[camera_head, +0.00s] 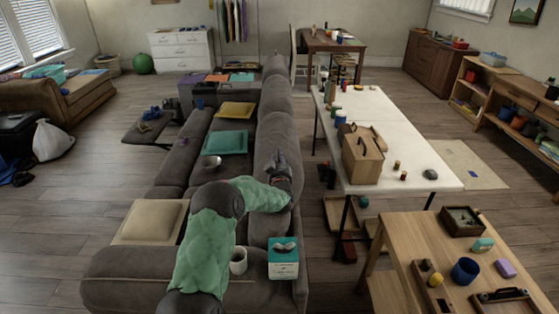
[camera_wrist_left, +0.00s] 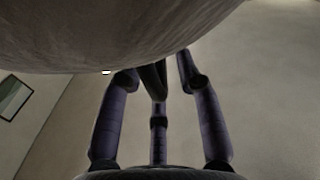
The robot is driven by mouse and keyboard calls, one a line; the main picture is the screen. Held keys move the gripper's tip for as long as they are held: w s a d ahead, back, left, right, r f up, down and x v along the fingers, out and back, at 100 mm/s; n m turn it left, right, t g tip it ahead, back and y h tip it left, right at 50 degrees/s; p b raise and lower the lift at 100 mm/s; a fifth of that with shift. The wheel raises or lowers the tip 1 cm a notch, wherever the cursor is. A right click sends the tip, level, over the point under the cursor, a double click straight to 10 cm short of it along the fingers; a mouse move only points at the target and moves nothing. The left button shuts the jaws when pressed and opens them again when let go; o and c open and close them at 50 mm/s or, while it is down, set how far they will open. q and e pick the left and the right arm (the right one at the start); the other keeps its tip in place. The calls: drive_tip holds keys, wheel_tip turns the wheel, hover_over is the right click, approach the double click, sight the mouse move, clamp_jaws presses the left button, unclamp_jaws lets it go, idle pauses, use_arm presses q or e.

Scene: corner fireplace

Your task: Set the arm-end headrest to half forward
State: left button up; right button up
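The long grey sofa (camera_head: 110,275) runs away from me, its backrest along the right side with several upright headrest sections. One grey headrest section (camera_head: 268,135) rises just beyond my left gripper (camera_head: 283,168). My left arm, in a green sleeve, reaches over the near end of the sofa to the backrest. In the left wrist view, a large rounded grey surface (camera_wrist_left: 110,30) fills the top, very close. The dark fingers (camera_wrist_left: 158,85) reach up toward it; their tips are partly hidden, so grip and contact are unclear. The headrest's exact tilt is hard to judge. My right gripper is out of view.
A tissue box (camera_head: 283,262) and a white mug (camera_head: 238,261) stand by the near backrest and my arm. A white table (camera_head: 400,135) stands right of the sofa.

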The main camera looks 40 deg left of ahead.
sight(256, 167)
use_arm(q)
clamp_jaws()
drive_tip(key=s+a+n+b, duration=0.1)
drive_tip(key=s+a+b, duration=0.3)
drive_tip(key=s+a+n+b, duration=0.1)
drive_tip(key=a+b, duration=0.1)
drive_tip(key=shift+s+a+r+n, duration=0.25)
drive_tip(key=shift+s+a+n, duration=0.05)
drive_tip(key=shift+s+a, duration=0.1)
drive_tip(key=shift+a+r, duration=0.1)
drive_tip(key=shift+r, duration=0.05)
drive_tip(key=shift+o, duration=0.8)
unclamp_jaws()
drive_tip(key=shift+s, duration=0.1)
drive_tip(key=v, duration=1.2)
